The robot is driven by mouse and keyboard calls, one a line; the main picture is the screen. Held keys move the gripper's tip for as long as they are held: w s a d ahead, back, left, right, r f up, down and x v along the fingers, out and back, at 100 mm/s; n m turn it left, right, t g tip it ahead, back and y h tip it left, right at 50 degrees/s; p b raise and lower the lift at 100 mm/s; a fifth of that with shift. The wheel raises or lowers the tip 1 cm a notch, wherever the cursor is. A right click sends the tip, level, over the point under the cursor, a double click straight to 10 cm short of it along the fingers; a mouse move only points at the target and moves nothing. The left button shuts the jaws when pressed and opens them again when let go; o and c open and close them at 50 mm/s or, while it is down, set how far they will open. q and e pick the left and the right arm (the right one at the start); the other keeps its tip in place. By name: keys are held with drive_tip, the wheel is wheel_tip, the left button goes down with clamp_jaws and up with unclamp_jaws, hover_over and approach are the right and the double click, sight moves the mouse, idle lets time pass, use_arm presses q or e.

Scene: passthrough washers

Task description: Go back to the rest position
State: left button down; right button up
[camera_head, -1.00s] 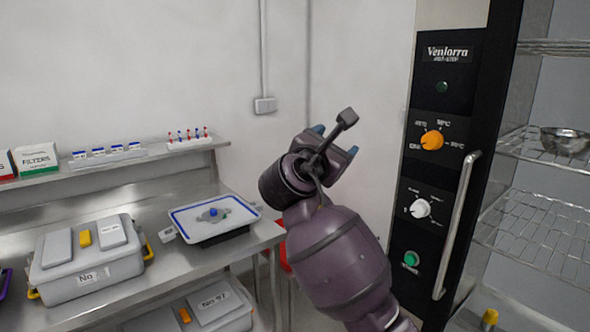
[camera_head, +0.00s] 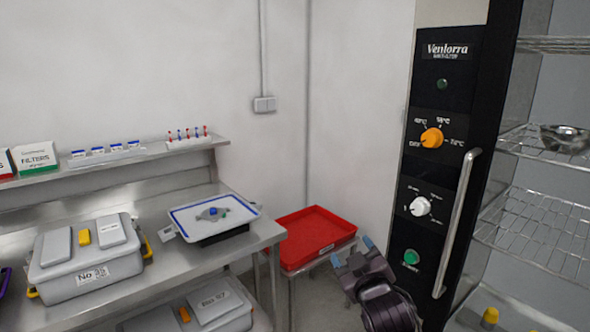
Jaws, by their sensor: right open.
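My right gripper (camera_head: 352,253) is low in the middle right of the view. Its two blue-tipped fingers are apart with nothing between them. It is in front of the black control panel side, just right of a red tray (camera_head: 318,232). My left gripper is not in view.
A tall black oven-like cabinet (camera_head: 433,180) with knobs and a vertical handle (camera_head: 457,225) stands at the right, beside wire shelves holding a metal bowl (camera_head: 565,138). A steel bench (camera_head: 180,262) at the left holds a grey lidded box (camera_head: 88,262) and a white blue-rimmed tray (camera_head: 190,220).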

drive_tip(key=s+d+f+m+g+h, duration=0.1)
drive_tip(key=s+d+f, duration=0.4)
drive_tip(key=s+f, duration=0.5)
drive_tip(key=s+d+f+m+g+h, duration=0.1)
drive_tip(key=s+d+f+m+g, duration=0.2)
drive_tip(key=s+f, duration=0.7)
drive_tip(key=s+d+f+m+g+h, duration=0.1)
drive_tip(key=s+d+f+m+g, duration=0.1)
drive_tip(key=s+d+f, duration=0.5)
drive_tip(key=s+f, duration=0.3)
drive_tip(key=shift+s+d+f+m+g+b, duration=0.2)
drive_tip(key=shift+s+f+m+g+b, duration=0.1)
drive_tip(key=shift+f+m+b, duration=0.1)
